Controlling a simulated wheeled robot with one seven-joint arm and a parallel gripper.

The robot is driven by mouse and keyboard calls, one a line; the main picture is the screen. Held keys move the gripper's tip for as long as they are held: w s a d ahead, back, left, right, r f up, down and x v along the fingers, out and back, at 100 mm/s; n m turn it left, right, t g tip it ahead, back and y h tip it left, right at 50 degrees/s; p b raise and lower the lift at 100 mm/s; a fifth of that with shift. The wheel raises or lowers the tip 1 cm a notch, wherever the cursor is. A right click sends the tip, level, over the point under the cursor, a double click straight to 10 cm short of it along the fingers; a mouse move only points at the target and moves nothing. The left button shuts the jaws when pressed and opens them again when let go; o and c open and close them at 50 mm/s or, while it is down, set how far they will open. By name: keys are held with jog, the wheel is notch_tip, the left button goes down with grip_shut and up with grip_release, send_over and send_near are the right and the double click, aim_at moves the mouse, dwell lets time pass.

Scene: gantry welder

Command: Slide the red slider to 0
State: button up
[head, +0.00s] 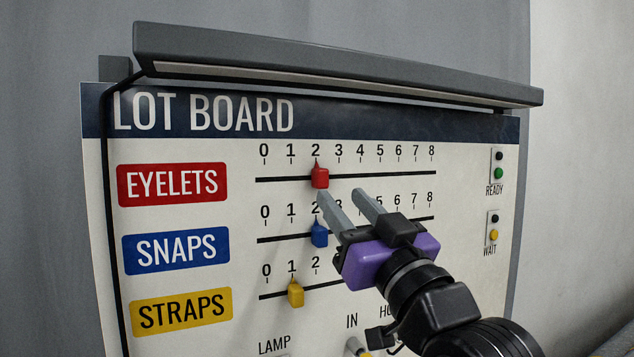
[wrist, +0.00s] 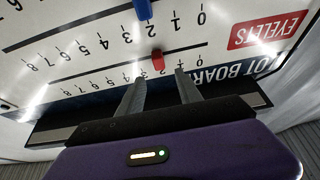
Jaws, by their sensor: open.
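The red slider (head: 320,177) sits at 2 on the top scale, in the EYELETS row of the lot board. In the wrist view the red slider (wrist: 158,61) shows between and just beyond the fingertips. The top track's 0 mark (head: 264,152) is to the left of the slider in the head view. My gripper (head: 345,195) is open, its two grey fingers reaching toward the board just below and right of the red slider. It also shows in the wrist view (wrist: 160,78), with nothing between the fingers. I cannot tell whether a finger touches the board.
The blue slider (head: 319,234) is at about 2 on the SNAPS row, close to my left finger. The yellow slider (head: 295,293) is near 1 on the STRAPS row. A grey hood (head: 330,68) juts out above the board. Buttons (head: 497,173) are at the right.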

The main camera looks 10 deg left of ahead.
aim_at(324, 180)
jog(key=p+x, duration=0.1)
jog(key=x, duration=0.2)
jog(key=p+x, duration=0.1)
jog(key=x, duration=0.2)
jog(key=shift+w+a+f+p, duration=0.1)
jog(key=shift+w+a+p, duration=0.1)
jog(key=shift+w+p, duration=0.15)
jog(key=shift+w+a, duration=0.3)
jog(key=shift+w, duration=0.1)
grip_shut()
dwell(0.9)
